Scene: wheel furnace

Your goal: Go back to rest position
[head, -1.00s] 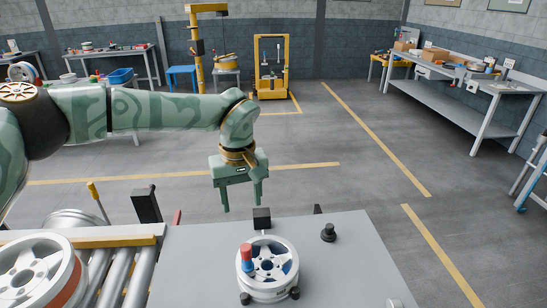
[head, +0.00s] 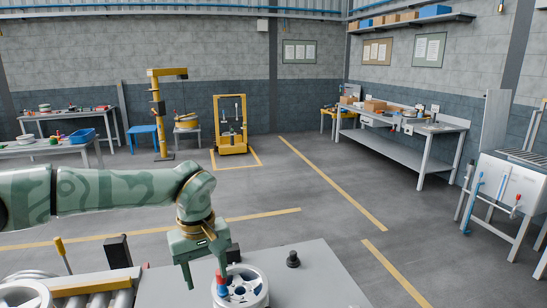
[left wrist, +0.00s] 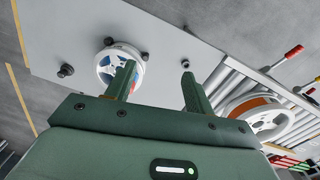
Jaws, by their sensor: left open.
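My left gripper (head: 205,278) hangs fingers-down at the front of the head view, over the grey table (head: 318,275). Its two fingers are apart with nothing between them. In the left wrist view the open fingers (left wrist: 157,85) point toward the table. A white spoked wheel (head: 256,290) sits on the table just right of the fingers; it also shows in the left wrist view (left wrist: 104,71). A red and blue piece (head: 221,287) stands at the wheel, partly hidden by a finger in the wrist view. My right gripper is not seen.
A roller conveyor (head: 100,299) lies left of the table, with another wheel (left wrist: 268,119) on it. A black knob (head: 293,260) stands on the table. A workbench (head: 400,150) and a white machine (head: 505,190) are at the right.

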